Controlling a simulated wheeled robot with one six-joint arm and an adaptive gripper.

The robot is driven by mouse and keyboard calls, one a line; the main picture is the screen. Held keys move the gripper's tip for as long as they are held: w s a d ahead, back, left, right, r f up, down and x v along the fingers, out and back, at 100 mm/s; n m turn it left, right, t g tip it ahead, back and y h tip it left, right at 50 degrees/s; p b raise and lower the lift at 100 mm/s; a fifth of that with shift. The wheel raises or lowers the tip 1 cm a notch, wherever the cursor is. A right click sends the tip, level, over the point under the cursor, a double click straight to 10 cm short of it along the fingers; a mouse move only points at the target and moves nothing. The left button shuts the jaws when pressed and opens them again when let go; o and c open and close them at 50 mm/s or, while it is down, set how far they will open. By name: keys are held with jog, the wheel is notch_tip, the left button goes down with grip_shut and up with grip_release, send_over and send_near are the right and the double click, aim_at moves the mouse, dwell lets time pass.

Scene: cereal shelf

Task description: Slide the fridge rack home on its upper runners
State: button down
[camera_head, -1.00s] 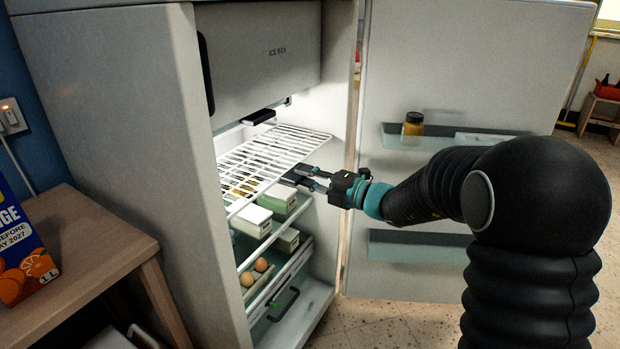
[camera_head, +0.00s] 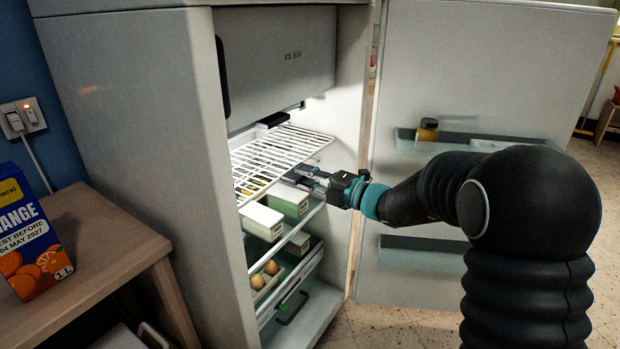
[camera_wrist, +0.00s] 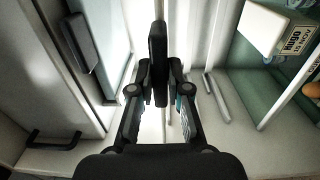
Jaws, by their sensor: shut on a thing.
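The white wire fridge rack (camera_head: 285,148) is inside the open fridge, below the ice box compartment. It looks tilted in the head view, its near left corner low.
Cartons (camera_head: 262,221) stand on a shelf below the rack, with eggs (camera_head: 271,267) lower down. The open fridge door (camera_head: 480,70) stands on the right, beside my arm. A wooden table (camera_head: 95,245) with an orange juice carton (camera_head: 30,235) is on the left.

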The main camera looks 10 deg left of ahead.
aim_at(284, 167)
jog(key=shift+x, duration=3.35)
jog(key=c, duration=1.1)
grip_release()
jog(key=shift+o, duration=0.2)
jog(key=shift+f, duration=0.15)
jog(key=v, duration=1.2)
